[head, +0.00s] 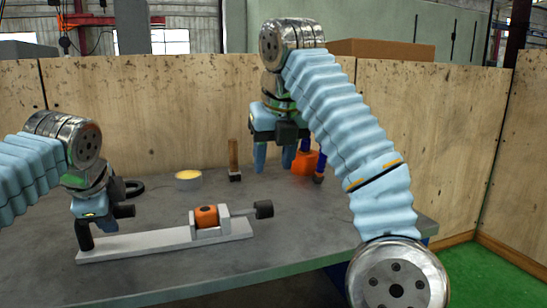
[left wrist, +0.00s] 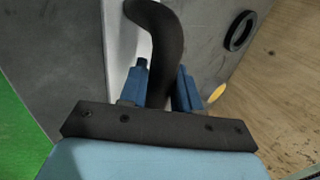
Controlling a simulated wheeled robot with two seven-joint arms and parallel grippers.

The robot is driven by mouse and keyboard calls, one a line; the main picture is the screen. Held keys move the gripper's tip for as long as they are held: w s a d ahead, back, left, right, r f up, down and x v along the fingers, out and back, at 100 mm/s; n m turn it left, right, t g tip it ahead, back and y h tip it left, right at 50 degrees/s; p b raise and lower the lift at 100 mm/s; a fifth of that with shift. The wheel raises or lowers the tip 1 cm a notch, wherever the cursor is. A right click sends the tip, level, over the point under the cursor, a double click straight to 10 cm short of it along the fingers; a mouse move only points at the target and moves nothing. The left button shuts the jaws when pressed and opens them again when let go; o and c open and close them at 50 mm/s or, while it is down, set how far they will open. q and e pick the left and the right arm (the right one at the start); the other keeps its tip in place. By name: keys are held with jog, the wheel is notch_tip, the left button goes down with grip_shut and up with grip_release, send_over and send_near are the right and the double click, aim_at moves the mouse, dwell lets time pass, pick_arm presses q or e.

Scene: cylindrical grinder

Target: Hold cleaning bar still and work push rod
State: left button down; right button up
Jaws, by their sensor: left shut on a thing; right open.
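The cleaning bar (head: 155,243) is a long white bar lying on the grey table, with a black curved handle (head: 84,236) at its left end. My left gripper (head: 95,218) is shut on this handle; in the left wrist view the handle (left wrist: 160,30) rises between the two blue fingers. An orange block (head: 206,216) sits in a white holder near the bar's right end. The push rod (head: 264,209), ending in a black knob, sticks out to the right of it. My right gripper (head: 274,157) is open, behind and above the knob, apart from it.
An orange object (head: 305,162) stands close beside my right gripper, partly hidden. A brush with a wooden handle (head: 233,155), a round tin with yellow content (head: 188,179) and a black ring (head: 134,189) stand behind the bar. Wooden panels (head: 160,110) close off the back.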

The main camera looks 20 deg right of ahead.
pick_arm(q)
jog(key=c, duration=0.7)
grip_release()
jog(key=v, duration=1.2)
